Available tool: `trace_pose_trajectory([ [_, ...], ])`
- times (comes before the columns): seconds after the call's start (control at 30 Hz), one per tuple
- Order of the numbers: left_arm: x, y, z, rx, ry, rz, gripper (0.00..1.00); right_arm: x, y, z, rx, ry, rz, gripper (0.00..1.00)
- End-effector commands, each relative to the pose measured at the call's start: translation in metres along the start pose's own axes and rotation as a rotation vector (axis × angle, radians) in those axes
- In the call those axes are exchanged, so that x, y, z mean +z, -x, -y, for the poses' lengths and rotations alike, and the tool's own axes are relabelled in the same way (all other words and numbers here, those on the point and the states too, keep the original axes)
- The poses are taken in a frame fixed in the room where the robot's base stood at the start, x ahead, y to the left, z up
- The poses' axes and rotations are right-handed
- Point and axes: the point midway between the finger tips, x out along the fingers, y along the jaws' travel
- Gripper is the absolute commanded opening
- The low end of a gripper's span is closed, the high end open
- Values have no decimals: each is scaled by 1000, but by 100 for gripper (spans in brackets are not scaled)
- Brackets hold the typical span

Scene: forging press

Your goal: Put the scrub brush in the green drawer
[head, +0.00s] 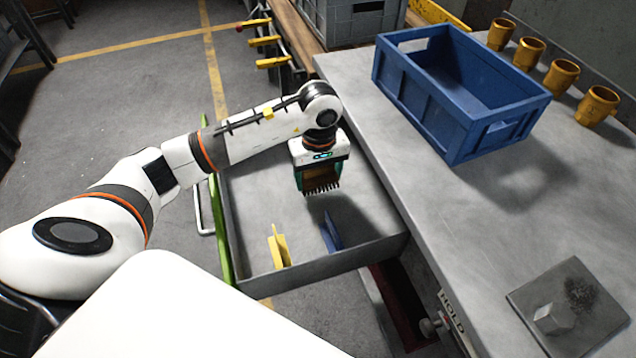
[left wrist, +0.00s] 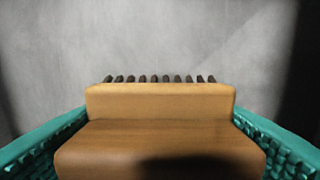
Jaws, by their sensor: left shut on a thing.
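The scrub brush (head: 320,179) has a brown wooden body and dark bristles that point down. My left gripper (head: 321,184) is shut on it and holds it over the open green drawer (head: 222,238). In the left wrist view the brush's wooden body (left wrist: 160,143) sits between the teal finger pads, with a row of bristle tips beyond it and grey metal behind. The drawer has a green front and grey walls and floor. A gap seems to show between the bristles and the drawer floor. My right gripper is not in view.
A yellow piece (head: 279,247) and a blue piece (head: 331,232) stand in the drawer near its near wall. A blue crate (head: 440,108) stands on the grey bench (head: 440,205), with several yellow cups (head: 561,78) behind it. The drawer floor under the brush looks clear.

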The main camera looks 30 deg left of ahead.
Motion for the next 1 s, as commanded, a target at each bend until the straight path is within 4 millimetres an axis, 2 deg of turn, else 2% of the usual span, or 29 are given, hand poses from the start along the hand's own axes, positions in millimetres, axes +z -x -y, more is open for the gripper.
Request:
trace_pose_trajectory([
  [0.2,-1,-30,0,0,0,-3,36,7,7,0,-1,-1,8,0],
  [0.6,-1,-32,0,-1,-2,0,36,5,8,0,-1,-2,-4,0],
  [0.73,-1,-34,0,-1,-2,0,36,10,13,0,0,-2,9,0],
  [0.77,-1,-33,0,-1,-2,-1,77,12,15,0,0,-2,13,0],
  [0.87,-1,-33,0,-1,-2,-1,94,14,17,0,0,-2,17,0],
  [1.0,-1,-33,0,-1,-2,-1,94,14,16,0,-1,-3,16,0],
])
